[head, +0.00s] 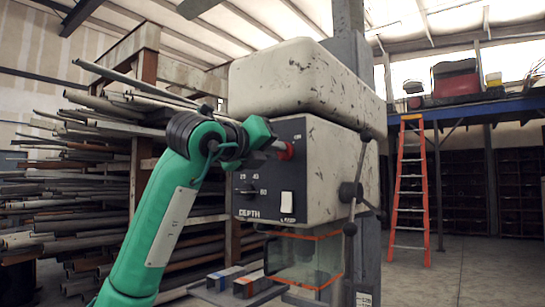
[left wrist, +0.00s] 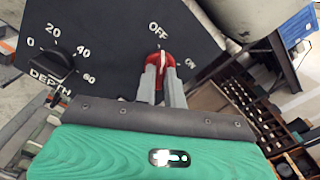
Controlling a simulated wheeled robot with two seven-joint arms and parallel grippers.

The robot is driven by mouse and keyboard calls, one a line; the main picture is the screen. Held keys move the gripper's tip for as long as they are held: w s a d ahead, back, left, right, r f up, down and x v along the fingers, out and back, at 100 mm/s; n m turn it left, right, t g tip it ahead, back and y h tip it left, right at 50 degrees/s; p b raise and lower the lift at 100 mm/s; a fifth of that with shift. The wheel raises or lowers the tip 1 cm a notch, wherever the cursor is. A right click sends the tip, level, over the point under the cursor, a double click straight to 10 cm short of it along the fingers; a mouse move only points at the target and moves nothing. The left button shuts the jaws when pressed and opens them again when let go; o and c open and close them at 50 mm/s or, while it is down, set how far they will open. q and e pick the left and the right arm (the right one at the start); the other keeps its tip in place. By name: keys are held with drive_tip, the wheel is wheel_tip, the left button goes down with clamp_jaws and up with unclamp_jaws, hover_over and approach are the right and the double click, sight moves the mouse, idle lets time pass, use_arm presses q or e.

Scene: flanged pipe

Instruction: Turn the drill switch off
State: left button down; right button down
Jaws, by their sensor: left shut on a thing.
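The red drill switch (head: 287,151) is a knob at the upper right of the drill press's dark front panel (head: 262,190). In the left wrist view the red knob (left wrist: 161,57) sits below the OFF label, with the ON label to its right. A white line on the knob points up, roughly toward OFF. My left gripper (head: 277,147) reaches the panel from the left and is shut on the knob. Its two grey fingers (left wrist: 161,75) lie on either side of the knob and partly cover it. My right gripper is not in view.
A black depth dial (left wrist: 56,64) and a white lamp switch (head: 287,203) share the panel. A lever handle (head: 352,190) sticks out at the drill's right side. Pipe racks (head: 70,190) stand at left. An orange ladder (head: 411,190) stands at right, with open floor around it.

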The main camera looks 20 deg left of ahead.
use_arm(q)
drive_tip(key=shift+n+b, duration=0.5)
drive_tip(key=shift+n, duration=0.8)
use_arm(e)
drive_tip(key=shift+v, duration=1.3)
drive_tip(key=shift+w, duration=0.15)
use_arm(q)
drive_tip(key=c, duration=1.5)
unclamp_jaws()
drive_tip(key=shift+a, duration=0.1)
